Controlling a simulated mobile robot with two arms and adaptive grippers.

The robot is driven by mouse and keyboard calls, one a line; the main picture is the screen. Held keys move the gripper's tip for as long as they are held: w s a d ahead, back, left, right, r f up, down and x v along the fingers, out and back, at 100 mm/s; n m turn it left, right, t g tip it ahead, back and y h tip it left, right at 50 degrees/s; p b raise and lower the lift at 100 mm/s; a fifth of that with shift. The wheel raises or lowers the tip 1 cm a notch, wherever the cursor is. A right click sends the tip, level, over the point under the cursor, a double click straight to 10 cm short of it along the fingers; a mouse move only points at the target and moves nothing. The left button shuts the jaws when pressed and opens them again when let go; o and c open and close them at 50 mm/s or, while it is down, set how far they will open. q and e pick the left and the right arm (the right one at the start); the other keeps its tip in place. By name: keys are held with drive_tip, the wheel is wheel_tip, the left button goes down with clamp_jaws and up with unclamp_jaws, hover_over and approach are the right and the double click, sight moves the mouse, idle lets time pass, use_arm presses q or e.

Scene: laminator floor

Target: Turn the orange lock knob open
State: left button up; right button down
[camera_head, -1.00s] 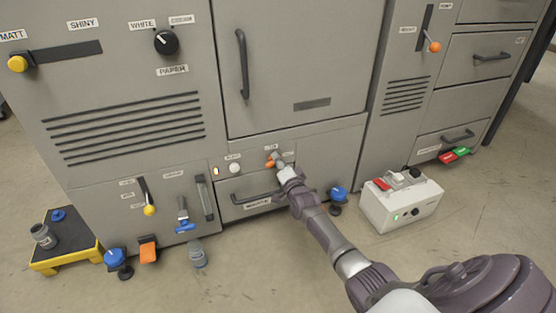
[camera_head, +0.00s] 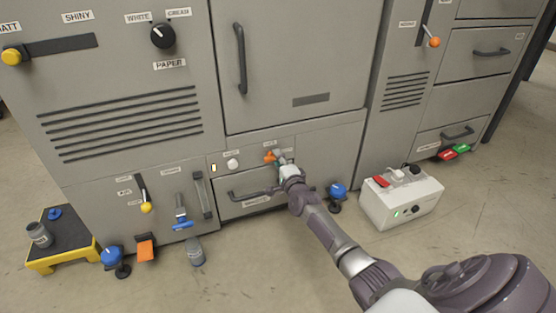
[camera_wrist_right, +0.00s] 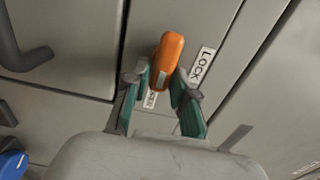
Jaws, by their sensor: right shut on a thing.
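The orange lock knob (camera_head: 270,156) is on the grey machine's lower panel, just above a drawer. In the right wrist view the knob (camera_wrist_right: 168,58) is an elongated orange handle beside a label reading LOCK (camera_wrist_right: 202,65). My right gripper (camera_head: 280,160) reaches the knob from the lower right. In the wrist view its green-padded fingers (camera_wrist_right: 162,95) are on both sides of the knob's near end, shut on it. The gripper partly hides the knob in the head view. My left gripper is not in view.
A drawer handle (camera_head: 250,195) lies just below the knob. A white button (camera_head: 232,164) is to its left. A blue knob (camera_head: 337,190) and a white box (camera_head: 402,200) stand to the right of my arm. A yellow step (camera_head: 50,263) is at the left.

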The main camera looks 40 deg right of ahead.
drive_tip(key=shift+f, duration=0.1)
drive_tip(key=c, duration=1)
unclamp_jaws()
drive_tip(key=shift+o, duration=0.2)
drive_tip(key=v, duration=1.2)
